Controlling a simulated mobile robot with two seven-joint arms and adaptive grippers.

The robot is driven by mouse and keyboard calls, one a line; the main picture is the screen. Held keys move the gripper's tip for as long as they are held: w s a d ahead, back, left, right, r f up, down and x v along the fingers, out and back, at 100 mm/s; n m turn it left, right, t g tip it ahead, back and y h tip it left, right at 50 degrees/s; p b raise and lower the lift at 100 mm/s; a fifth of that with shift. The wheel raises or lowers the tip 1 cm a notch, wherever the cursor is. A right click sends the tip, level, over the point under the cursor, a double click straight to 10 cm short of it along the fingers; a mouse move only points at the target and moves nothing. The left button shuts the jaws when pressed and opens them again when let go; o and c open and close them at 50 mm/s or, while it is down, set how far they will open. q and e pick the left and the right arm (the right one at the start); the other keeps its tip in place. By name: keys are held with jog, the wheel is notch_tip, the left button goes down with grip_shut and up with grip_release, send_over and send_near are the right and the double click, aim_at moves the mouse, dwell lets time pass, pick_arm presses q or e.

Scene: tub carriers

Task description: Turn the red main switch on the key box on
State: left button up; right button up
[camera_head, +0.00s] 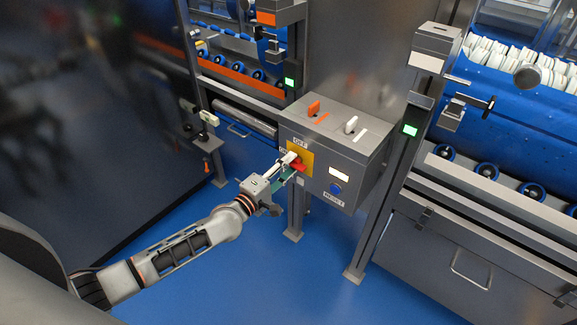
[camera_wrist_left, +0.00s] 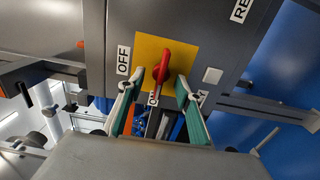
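The grey key box (camera_head: 357,178) stands on posts in the middle of the head view. Its front carries a yellow plate (camera_head: 306,157) with the red main switch (camera_head: 299,167). In the left wrist view the red switch (camera_wrist_left: 167,64) sits on the yellow plate (camera_wrist_left: 149,49), with an OFF label (camera_wrist_left: 123,60) beside it and a partly hidden ON label (camera_wrist_left: 153,98). My left gripper (camera_head: 291,165) is at the switch. Its fingers (camera_wrist_left: 160,78) are apart, one on each side of the switch handle's near end; I cannot tell whether they touch it. My right gripper is out of view.
A grey post (camera_head: 365,240) stands below right. Blue floor (camera_head: 260,280) is clear in front.

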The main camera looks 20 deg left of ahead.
pick_arm(q)
jog(key=v, duration=1.1)
jog(key=shift+s+a, duration=0.15)
jog(key=shift+s, duration=0.25)
jog(key=s+d+f+m+g, duration=0.4)
jog(key=s+d+f+m, duration=0.45)
jog(key=s+m, duration=0.3)
jog(key=s+a+f+m+g+y, duration=0.2)
jog(key=s+a+f+m+y, duration=0.1)
jog(key=s+f+m, duration=0.4)
jog(key=shift+s+a+f+y, duration=0.3)
jog(key=shift+s+f, duration=0.25)
jog(key=shift+s, duration=0.6)
